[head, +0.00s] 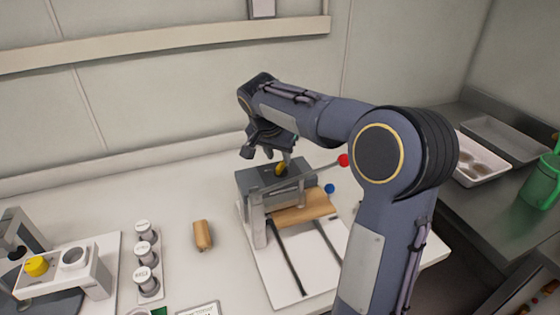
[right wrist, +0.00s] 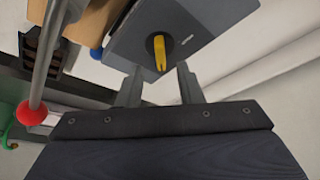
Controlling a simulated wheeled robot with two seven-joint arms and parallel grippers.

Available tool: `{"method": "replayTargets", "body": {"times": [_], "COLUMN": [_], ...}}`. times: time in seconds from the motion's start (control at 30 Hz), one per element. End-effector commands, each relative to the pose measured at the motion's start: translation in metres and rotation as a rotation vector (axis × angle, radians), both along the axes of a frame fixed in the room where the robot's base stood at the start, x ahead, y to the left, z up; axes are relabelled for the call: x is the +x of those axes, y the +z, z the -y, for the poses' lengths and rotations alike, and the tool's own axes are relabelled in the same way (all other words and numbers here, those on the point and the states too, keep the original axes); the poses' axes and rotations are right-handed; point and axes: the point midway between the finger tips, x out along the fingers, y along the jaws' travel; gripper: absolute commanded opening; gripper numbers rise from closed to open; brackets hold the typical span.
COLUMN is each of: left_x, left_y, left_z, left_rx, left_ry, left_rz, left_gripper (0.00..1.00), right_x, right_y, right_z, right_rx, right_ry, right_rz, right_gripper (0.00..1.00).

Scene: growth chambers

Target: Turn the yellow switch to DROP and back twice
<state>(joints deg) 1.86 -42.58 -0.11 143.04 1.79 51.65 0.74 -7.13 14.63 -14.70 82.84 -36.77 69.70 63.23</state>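The yellow switch (head: 281,169) is a small knob on top of a dark grey box (head: 250,182). In the right wrist view the yellow switch (right wrist: 159,52) is an elongated handle on a dark round seat, lying toward my fingers. Small lettering beside it is too small to read. My right gripper (head: 268,154) is just above the box. In the right wrist view its two fingers (right wrist: 158,82) are spread, one on each side of the switch's line, with nothing between them. They look short of the switch. My left gripper is not in view.
A metal lever with a red ball (head: 344,160) rises beside the box.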

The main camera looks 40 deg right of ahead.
Motion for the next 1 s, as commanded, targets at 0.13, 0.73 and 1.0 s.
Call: {"method": "replayTargets", "body": {"times": [0.13,0.73,1.0], "left_x": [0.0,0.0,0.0], "left_y": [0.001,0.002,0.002], "left_z": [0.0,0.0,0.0], "left_rx": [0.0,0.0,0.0], "left_ry": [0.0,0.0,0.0], "left_rz": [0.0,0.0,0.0], "left_gripper": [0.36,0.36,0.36], "right_x": [0.003,0.006,0.006], "right_y": [-0.021,-0.034,-0.034], "right_z": [0.008,0.012,0.012], "right_rx": [0.0,0.001,0.001], "right_ry": [0.0,0.001,0.003], "right_rz": [-0.004,0.0,0.001], "right_gripper": [0.33,0.13,0.0]}}
